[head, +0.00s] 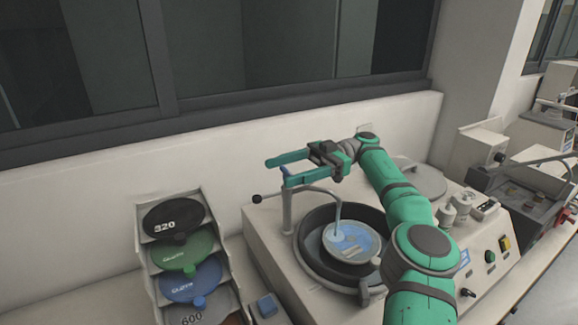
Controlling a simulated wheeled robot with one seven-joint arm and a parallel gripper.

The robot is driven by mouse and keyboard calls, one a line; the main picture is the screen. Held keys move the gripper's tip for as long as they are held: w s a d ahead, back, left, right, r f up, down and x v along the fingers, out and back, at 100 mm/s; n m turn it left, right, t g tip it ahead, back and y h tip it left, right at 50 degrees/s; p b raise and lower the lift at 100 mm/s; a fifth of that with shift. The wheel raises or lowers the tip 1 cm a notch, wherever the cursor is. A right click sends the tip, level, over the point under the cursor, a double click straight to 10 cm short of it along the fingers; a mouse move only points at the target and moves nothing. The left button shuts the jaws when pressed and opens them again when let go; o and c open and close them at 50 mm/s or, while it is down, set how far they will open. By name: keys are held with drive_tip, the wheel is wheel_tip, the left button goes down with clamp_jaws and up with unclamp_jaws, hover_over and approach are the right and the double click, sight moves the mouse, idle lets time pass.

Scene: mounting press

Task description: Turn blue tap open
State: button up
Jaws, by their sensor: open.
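The tap is a grey post (287,215) at the back left corner of the polishing machine. Its curved spout reaches right over the round bowl, and a thin bluish stream or tube (338,218) hangs from its end to the disc.
The dark bowl (308,254) holds a disc with a blue-and-white face (351,243). A rack (146,270) of labelled discs stands at left. A round lid (420,181) and a control panel lie right of my arm. The wall is close behind.

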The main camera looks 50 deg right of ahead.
sight(289, 173)
wheel_tip(289, 173, up, 3)
drive_tip(key=shift+r, duration=0.1)
drive_tip(key=shift+s+a+r, duration=0.25)
drive_tip(key=shift+s+r, duration=0.2)
drive_tip(key=shift+s, duration=0.05)
drive_tip(key=s+a+r, duration=0.8)
drive_tip(key=s, duration=0.1)
drive_tip(key=shift+s+a+r, duration=0.3)
drive_tip(key=shift+s+r, duration=0.05)
drive_tip(key=shift+r, duration=0.05)
